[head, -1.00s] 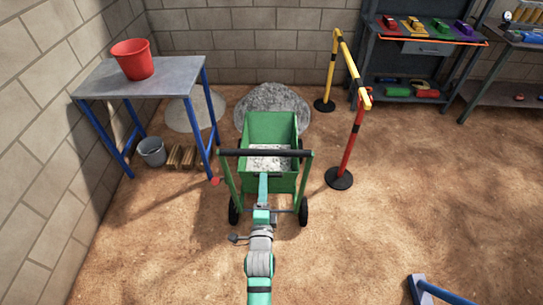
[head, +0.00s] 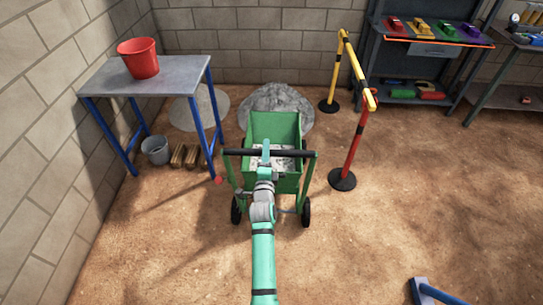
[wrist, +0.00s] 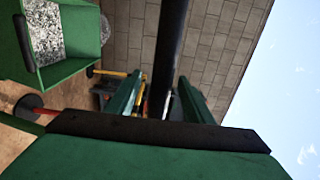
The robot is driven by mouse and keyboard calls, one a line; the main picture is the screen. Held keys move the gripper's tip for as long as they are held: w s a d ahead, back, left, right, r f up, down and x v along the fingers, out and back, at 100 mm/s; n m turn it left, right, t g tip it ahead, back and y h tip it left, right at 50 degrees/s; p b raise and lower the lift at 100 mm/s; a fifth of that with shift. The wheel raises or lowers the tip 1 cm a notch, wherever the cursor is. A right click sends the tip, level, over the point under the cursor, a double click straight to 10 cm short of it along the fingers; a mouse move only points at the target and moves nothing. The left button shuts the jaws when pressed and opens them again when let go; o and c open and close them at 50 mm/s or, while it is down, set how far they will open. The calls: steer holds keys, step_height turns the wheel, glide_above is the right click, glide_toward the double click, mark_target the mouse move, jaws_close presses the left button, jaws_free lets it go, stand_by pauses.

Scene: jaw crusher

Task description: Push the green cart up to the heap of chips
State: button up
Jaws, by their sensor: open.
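The green cart (head: 287,183) stands on its wheels in the middle of the head view, with grey chips in its tray. Its black push handle (head: 300,153) crosses the near side. The heap of chips (head: 278,96) lies beyond the cart, and the cart's far edge overlaps its base in the picture. Whether they touch is hidden. My gripper (head: 266,150) is at the middle of the handle. In the wrist view my gripper (wrist: 160,95) is open, its green fingers on either side of the dark handle bar (wrist: 170,50); contact cannot be told.
A blue-legged table (head: 160,76) with a red bucket (head: 140,62) stands left; a grey bucket (head: 155,150) and wood blocks are below it. A yellow and red barrier (head: 356,65) stands right of the cart and heap. A brick wall closes the back. Floor at right is open.

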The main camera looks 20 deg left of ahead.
steer(key=shift+w+d, duration=0.2)
steer(key=shift+d, duration=0.3)
jaws_close()
steer(key=shift+w+d+f, duration=0.1)
steer(key=shift+w, duration=0.15)
steer(key=shift+d+h, duration=0.3)
steer(key=shift+d, duration=0.1)
steer(key=shift+a, duration=0.2)
steer(key=shift+s+a+f, duration=0.1)
steer(key=shift+s+a, duration=0.2)
steer(key=shift+a, duration=0.05)
